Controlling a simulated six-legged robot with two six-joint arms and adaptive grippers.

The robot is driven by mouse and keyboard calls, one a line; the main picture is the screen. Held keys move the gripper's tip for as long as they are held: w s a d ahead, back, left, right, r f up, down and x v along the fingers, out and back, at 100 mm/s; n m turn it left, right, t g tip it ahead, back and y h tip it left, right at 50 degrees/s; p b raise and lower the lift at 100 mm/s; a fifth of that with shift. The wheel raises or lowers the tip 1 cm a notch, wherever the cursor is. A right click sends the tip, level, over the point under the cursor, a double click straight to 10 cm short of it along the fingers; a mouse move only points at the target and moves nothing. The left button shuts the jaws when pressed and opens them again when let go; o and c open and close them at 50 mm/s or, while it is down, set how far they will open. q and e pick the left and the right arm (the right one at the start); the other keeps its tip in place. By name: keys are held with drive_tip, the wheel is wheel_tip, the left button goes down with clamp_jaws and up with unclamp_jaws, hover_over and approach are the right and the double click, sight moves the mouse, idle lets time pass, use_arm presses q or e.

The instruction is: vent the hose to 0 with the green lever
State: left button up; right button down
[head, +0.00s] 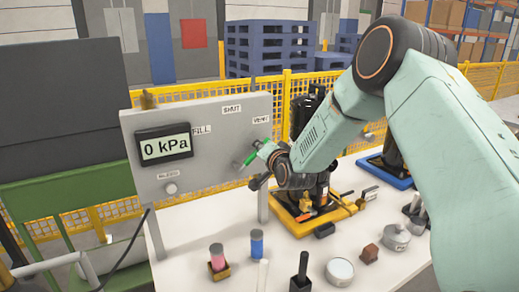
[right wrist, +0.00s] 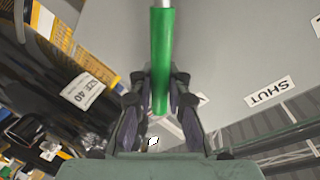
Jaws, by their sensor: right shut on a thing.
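The grey panel (head: 205,120) stands upright at the middle left in the head view. Its display (head: 165,146) reads 0 kPa. The green lever (head: 250,158) is at the panel's right side, slanting up and right below the VENT label (head: 261,119). My right gripper (head: 264,158) is at the lever. In the right wrist view the green lever (right wrist: 161,55) runs down between the fingers of my right gripper (right wrist: 160,108), which is shut on it. My arm and gripper hide part of the lever in the head view. My left gripper is out of view.
A yellow tray (head: 312,222) lies close below my gripper. Pink and blue cylinders and several small items stand on the white tabletop (head: 190,255).

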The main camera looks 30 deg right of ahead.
drive_tip(key=shift+s+f, duration=0.1)
drive_tip(key=shift+f, duration=0.25)
drive_tip(key=c, duration=1.7)
unclamp_jaws()
drive_tip(key=o, duration=0.4)
drive_tip(key=shift+s+r, duration=0.2)
drive_tip(key=shift+r, duration=0.15)
drive_tip(key=shift+w, duration=0.2)
drive_tip(key=v, duration=1.2)
drive_tip(key=shift+f, duration=0.15)
